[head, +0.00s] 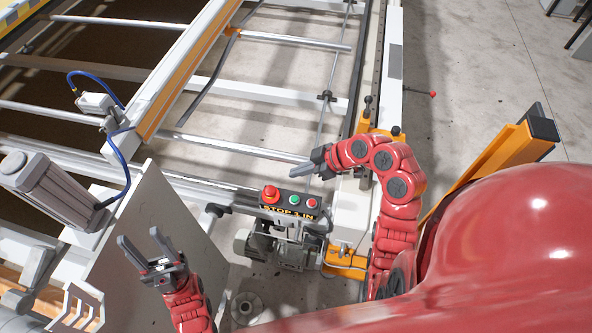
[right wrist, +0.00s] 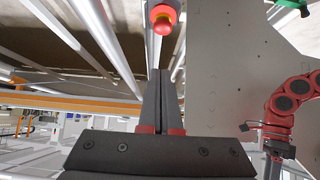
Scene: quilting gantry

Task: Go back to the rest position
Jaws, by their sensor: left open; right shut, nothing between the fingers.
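My left gripper (head: 139,237) is open and empty at the lower left of the head view, in front of a grey panel. My right gripper (head: 296,171) is shut and empty, above and a little behind the control box in the picture. The right wrist view shows its two dark fingers (right wrist: 160,88) pressed together with nothing between them. My left arm also shows at the right edge of the right wrist view.
The control box (head: 290,202) has a red stop button (head: 270,193), a green button and another red button. The stop button (right wrist: 163,20) appears beyond my right fingertips in the wrist view. A grey panel (head: 165,215), motor (head: 55,190) and gantry rails surround the arms.

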